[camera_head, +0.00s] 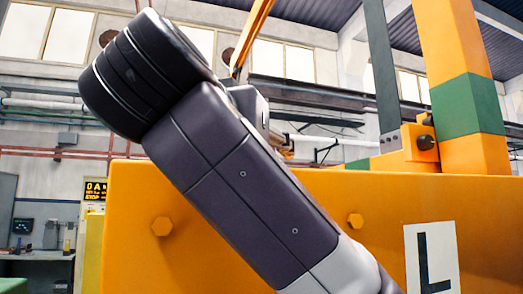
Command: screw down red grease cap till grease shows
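No red grease cap and no grease can be made out in this view. A thick dark grey arm of mine comes in from the lower right and slants to the upper left. It ends in view at a black ribbed round joint. No gripper fingers show, so neither gripper can be seen. The arm hides the middle of a large orange panel (408,196). An orange bracket (406,158) with a dark round fitting (425,142) stands above the panel at the right.
An orange post (464,75) with a green band and a dark grey bar (381,70) rise at the right. A workbench (52,256) stands far back left.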

